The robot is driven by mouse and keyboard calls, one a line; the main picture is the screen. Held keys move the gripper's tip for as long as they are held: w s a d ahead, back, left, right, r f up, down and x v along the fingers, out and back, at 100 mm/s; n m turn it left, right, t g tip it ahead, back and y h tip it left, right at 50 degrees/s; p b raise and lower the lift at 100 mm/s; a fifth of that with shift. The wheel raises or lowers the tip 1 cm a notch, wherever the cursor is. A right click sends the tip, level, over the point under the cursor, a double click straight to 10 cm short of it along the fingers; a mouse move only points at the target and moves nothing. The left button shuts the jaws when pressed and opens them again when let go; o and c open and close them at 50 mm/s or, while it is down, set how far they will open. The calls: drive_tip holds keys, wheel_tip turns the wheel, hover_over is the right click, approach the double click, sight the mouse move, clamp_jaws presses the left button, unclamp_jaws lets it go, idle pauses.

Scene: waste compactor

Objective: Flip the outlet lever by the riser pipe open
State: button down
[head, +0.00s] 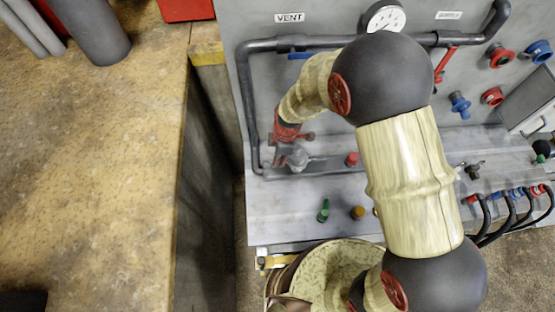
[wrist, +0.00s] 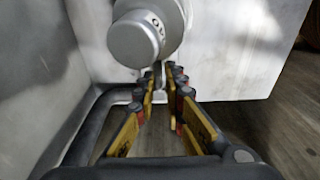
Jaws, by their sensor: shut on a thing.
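My gripper (head: 294,137) reaches down at the lower left of the grey panel, beside a light grey valve body (head: 297,158) on the pipe. In the wrist view its yellow-and-black fingers (wrist: 164,78) close together around a thin grey lever (wrist: 158,74). The lever sits just below a round grey valve cap (wrist: 143,40) with partly readable lettering. The dark riser pipe (head: 246,100) runs down the panel's left side and bends toward the valve. The fingers hide much of the lever, so its exact angle is hard to tell.
A blue handle (head: 299,56) lies under the VENT label, and a red lever (head: 446,63) hangs at the upper right. Red (head: 352,159), green (head: 323,211) and amber (head: 358,213) knobs stand on the ledge. A speckled counter (head: 90,190) fills the left.

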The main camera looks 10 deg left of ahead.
drive_tip(key=shift+w+a+r, duration=0.15)
drive_tip(key=shift+w+r, duration=0.2)
drive_tip(key=shift+w, duration=0.1)
drive_tip(key=c, duration=2.2)
unclamp_jaws()
drive_tip(key=o, duration=0.4)
drive_tip(key=shift+s+f, duration=0.2)
drive_tip(key=shift+s, duration=0.05)
drive_tip(key=shift+o, duration=0.2)
wheel_tip(320, 180, up, 12)
drive_tip(key=d, duration=0.2)
drive_tip(key=shift+w, duration=0.2)
drive_tip(key=shift+f, duration=0.15)
